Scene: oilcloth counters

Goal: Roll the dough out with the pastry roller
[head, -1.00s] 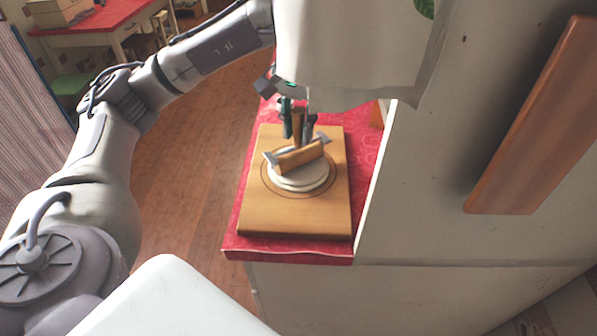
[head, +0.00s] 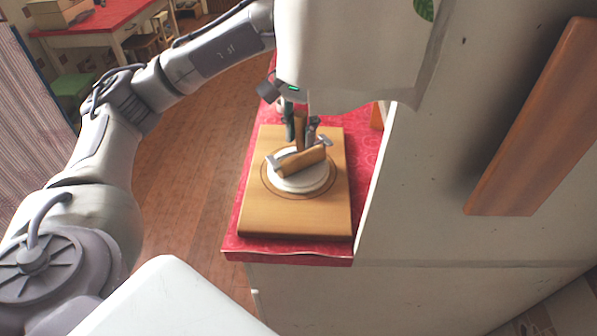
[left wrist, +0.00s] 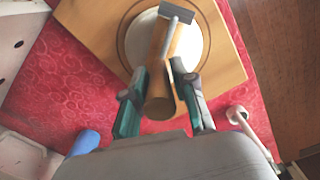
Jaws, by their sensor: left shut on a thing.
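The dough is a pale, flat disc (head: 298,186) on a wooden board (head: 285,220), inside a circle marked on the board; it also shows in the left wrist view (left wrist: 192,45). The pastry roller has a wooden cylinder (head: 302,162), a metal fork and a wooden handle (left wrist: 158,65). Its cylinder lies slantwise over the dough and appears to touch it. My left gripper (head: 300,130) is shut on the handle, with a finger on each side in the left wrist view (left wrist: 163,80). My right gripper is not in view.
The board lies on a red patterned cloth (head: 245,245) near the counter's front edge. A pale wall or panel (head: 430,180) rises close on the right. In the left wrist view, a blue object (left wrist: 86,142) and a small pale-ended utensil (left wrist: 238,114) lie near the gripper.

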